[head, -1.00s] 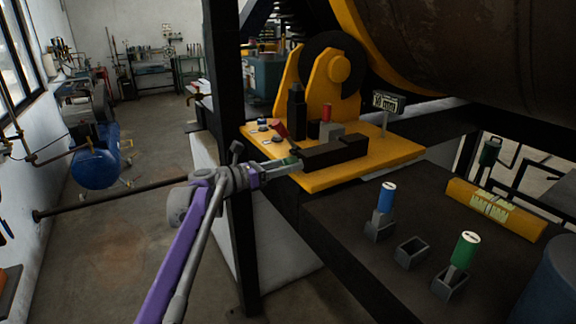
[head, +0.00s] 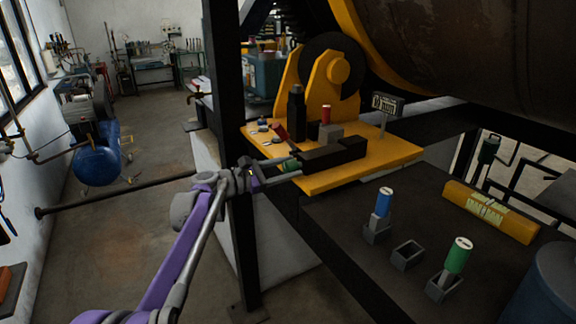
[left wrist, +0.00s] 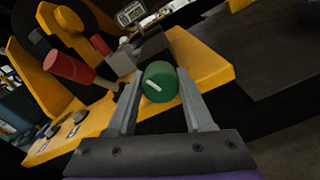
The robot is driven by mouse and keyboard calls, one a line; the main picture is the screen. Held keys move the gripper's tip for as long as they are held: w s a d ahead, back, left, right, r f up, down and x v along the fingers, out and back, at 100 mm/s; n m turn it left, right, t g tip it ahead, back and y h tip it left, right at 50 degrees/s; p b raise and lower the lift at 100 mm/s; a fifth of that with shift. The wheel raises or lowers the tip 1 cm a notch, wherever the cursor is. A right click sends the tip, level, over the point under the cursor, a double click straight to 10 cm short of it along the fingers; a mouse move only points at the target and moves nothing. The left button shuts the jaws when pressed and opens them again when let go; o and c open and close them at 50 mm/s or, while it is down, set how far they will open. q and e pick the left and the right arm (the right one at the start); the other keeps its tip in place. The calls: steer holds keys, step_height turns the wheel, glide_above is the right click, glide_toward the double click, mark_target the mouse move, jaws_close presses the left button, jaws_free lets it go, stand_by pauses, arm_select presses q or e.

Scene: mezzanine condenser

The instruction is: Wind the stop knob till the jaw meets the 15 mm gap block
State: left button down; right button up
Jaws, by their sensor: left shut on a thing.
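The stop knob (left wrist: 160,83) is green with a white line on its face. It lies between the two fingers of my left gripper (left wrist: 158,92), which are shut on it. In the head view, my left gripper (head: 287,167) reaches the knob at the left end of a dark slide (head: 335,153) on a yellow plate. A red-handled block (head: 326,114) stands at a grey block (head: 329,132) on the slide. I cannot read which gap block is 15 mm, nor tell whether the jaw touches it. My right gripper is not in view.
On the dark bench, a blue-handled block (head: 384,203) and a green-handled block (head: 457,255) stand in holders beside an empty holder (head: 408,254). A yellow bar (head: 490,212) lies behind.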

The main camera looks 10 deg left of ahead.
arm_select(q)
steer(key=shift+m, duration=0.4)
steer(key=shift+c, duration=1.4)
jaws_free()
